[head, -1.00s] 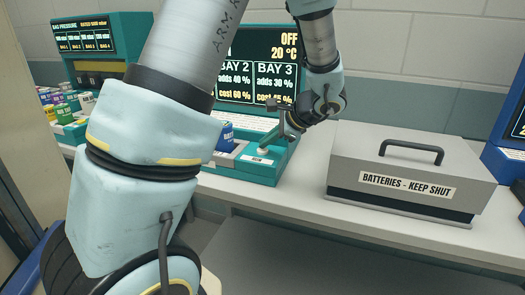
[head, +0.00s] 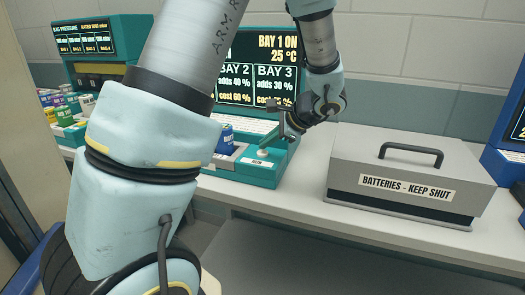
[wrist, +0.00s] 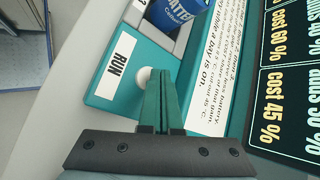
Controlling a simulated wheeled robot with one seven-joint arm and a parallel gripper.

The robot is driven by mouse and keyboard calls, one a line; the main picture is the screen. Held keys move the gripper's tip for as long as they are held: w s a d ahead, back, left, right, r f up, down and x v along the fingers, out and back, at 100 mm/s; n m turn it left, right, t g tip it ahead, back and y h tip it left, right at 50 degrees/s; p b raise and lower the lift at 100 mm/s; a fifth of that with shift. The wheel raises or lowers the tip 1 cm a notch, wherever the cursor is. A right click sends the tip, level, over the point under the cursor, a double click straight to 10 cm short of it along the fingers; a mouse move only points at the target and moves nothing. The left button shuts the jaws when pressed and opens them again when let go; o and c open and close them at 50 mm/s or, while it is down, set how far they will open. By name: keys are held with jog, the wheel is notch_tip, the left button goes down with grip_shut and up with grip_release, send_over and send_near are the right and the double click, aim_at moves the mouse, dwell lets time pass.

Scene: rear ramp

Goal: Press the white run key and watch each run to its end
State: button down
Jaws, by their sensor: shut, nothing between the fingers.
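The white run key (wrist: 143,76) is a small round knob next to the RUN label (wrist: 118,62) on the teal console (head: 258,175). My gripper (wrist: 161,75) is shut and empty. In the wrist view its green fingertips lie right beside the key and cover part of it; I cannot tell whether they touch it. In the head view my gripper (head: 284,127) hangs just above the console's front right corner. The console screen (head: 278,50) reads BAY 1 ON and 25 °C, with BAY 2 and BAY 3 panels below; my arm hides its left part.
A blue battery (wrist: 180,14) sits in the console, left of the run key in the head view. A grey box marked BATTERIES - KEEP SHUT (head: 408,175) stands to the right on the bench (head: 300,215). A teal bag-pressure unit (head: 85,42) and several cans are at the left.

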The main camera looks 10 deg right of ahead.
aim_at(266, 153)
jog(key=shift+r, duration=0.35)
jog(key=shift+r+p, duration=1.95)
jog(key=shift+r, duration=0.6)
jog(key=s+a+f+n+g+h, duration=0.1)
jog(key=s+a+n+g+h, duration=0.1)
jog(key=s+a+n, duration=0.4)
jog(key=s+a+f+n+g+h, duration=0.2)
jog(key=s+a+n, duration=0.5)
jog(key=a+n, duration=0.4)
jog(key=shift+a+f+g+h, duration=0.3)
jog(key=shift+g+h, duration=0.3)
jog(key=shift+h, duration=0.6)
jog(key=shift+s, duration=0.1)
dwell(2.1)
